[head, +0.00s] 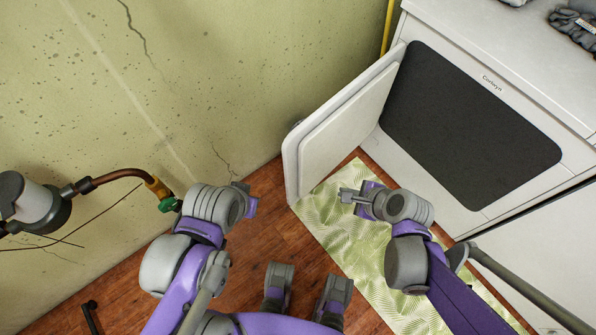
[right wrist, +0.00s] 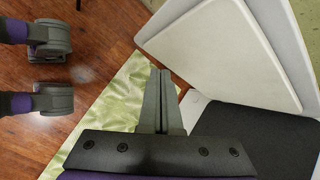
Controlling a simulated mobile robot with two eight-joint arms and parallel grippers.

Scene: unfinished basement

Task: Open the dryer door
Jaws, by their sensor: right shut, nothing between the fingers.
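The dryer (head: 540,95) is a white appliance at the right of the head view, with a dark rectangular front area (head: 450,125). Its white door (head: 340,125) stands swung well out to the left, hinged at the left side of the dark area. The door also fills the upper right of the right wrist view (right wrist: 225,50). My right gripper (head: 346,196) is shut and empty, just in front of the door's lower part and apart from it in the head view; its closed fingers show in the right wrist view (right wrist: 162,90). My left gripper (head: 250,203) is left of the door, its fingers mostly hidden.
A green patterned mat (head: 345,240) lies on the wooden floor before the dryer. A stained wall (head: 200,80) runs behind the door, with a copper pipe and green valve (head: 165,200) at left. Dark grey gloves (head: 575,25) lie on the dryer top.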

